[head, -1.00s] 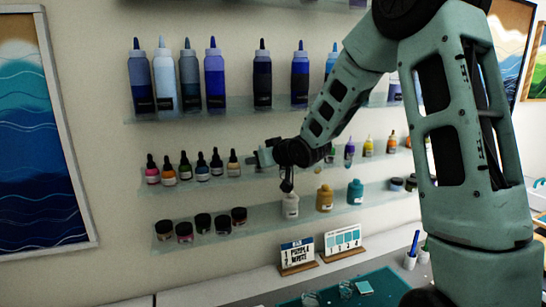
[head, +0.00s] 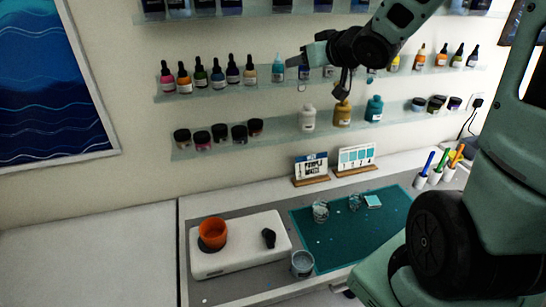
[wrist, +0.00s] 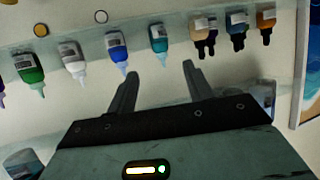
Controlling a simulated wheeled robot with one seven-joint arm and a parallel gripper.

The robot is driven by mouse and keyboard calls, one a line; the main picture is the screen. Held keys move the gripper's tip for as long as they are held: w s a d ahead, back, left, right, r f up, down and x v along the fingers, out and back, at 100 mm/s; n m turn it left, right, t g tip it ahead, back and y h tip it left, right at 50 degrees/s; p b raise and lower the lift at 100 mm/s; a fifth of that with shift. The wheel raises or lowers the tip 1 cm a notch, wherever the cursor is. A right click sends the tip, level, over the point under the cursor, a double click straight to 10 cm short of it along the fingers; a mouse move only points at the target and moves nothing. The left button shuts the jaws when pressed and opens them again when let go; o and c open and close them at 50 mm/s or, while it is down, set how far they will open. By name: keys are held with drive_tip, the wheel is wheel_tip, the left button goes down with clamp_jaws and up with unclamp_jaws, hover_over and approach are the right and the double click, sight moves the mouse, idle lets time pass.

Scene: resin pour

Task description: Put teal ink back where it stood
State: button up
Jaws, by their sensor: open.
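The teal ink (head: 278,72) is a small bottle with a pale tip. It stands upright on the middle wall shelf, at the right end of the dropper-bottle group. My gripper (head: 294,62) is open and empty, close to it on the right in the head view. In the upside-down wrist view the teal ink (wrist: 158,38) lies just beyond and between my two spread fingertips (wrist: 159,70). The fingers look apart from it.
A lower shelf holds jars and white, ochre and teal bottles (head: 374,108). The bench below carries a green mat (head: 330,255) and an orange cup (head: 212,233).

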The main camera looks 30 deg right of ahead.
drive_tip(key=s+a+f+n+g, duration=0.1)
drive_tip(key=s+a+f+g, duration=0.15)
drive_tip(key=a, duration=0.45)
drive_tip(key=s+a+f+n+g+y, duration=0.1)
drive_tip(key=s+a+f+g, duration=0.1)
drive_tip(key=s+a+f, duration=0.3)
drive_tip(key=s+a+f+n+g, duration=0.1)
drive_tip(key=a+f+g, duration=0.1)
drive_tip(key=a, duration=0.6)
drive_tip(key=s+a+f+n+g, duration=0.2)
drive_tip(key=s+a+g, duration=0.1)
drive_tip(key=s, duration=0.7)
drive_tip(key=s+a+f+n+g, duration=0.2)
drive_tip(key=s+a+g, duration=0.2)
drive_tip(key=s, duration=0.5)
drive_tip(key=shift+s+a+n, duration=0.3)
drive_tip(key=shift+s+a, duration=0.1)
drive_tip(key=shift+a, duration=0.6)
